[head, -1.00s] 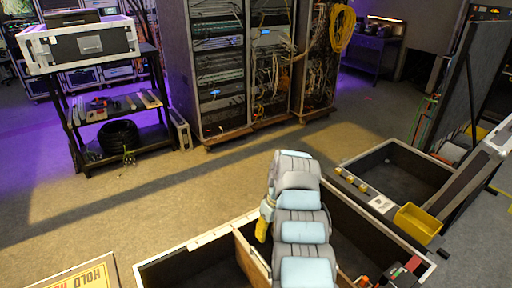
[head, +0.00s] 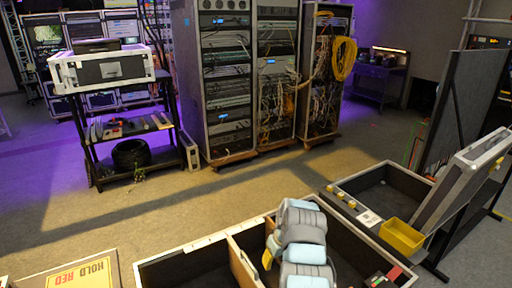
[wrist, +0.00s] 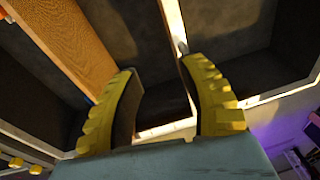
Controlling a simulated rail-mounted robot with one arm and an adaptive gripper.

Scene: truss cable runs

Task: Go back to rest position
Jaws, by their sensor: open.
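My gripper (wrist: 158,68) shows in the wrist view as two yellow ribbed fingers spread apart, with nothing gripped between them. It points down over the open black case with a wooden divider (wrist: 62,35). A pale edge runs close to the right fingertip; I cannot tell whether they touch. In the head view my blue and grey arm bends over the front case (head: 190,247), at its divider (head: 242,262). Only a bit of a yellow finger shows there, left of the arm; the rest is hidden.
A second open case (head: 395,180) with a yellow bin (head: 402,236) stands at right. A sign reading "HOLD RED" (head: 82,277) lies at front left. Cable racks (head: 223,90) and a shelf cart (head: 130,130) stand behind. The floor between (head: 150,215) is clear.

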